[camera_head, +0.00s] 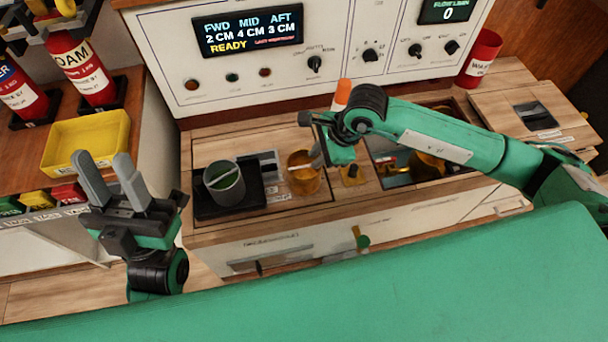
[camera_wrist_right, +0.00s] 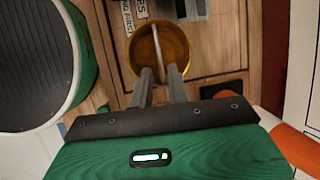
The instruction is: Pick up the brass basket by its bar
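The brass basket (camera_head: 304,181) is a round gold cup with a pale bar across its mouth. It stands on the wooden counter, right of the dark cup. In the right wrist view the basket (camera_wrist_right: 137,55) is straight ahead of the fingers, its bar (camera_wrist_right: 163,45) crossing the opening. My right gripper (camera_wrist_right: 160,72) has a gap between its fingers, with tips at the basket's near rim by the bar's near end. I cannot tell whether they touch it. In the head view the right gripper (camera_head: 318,158) is partly hidden by its arm. My left gripper (camera_head: 108,168) is open and empty, away at the left.
A dark cup (camera_head: 224,184) stands on a black pad (camera_head: 206,208). A recess (camera_head: 385,172) right of the basket holds brass-coloured items. A yellow bin (camera_head: 85,142) and red extinguishers (camera_head: 82,66) are left. A panel (camera_head: 345,70) rises behind; a red cup (camera_head: 480,58) stands right.

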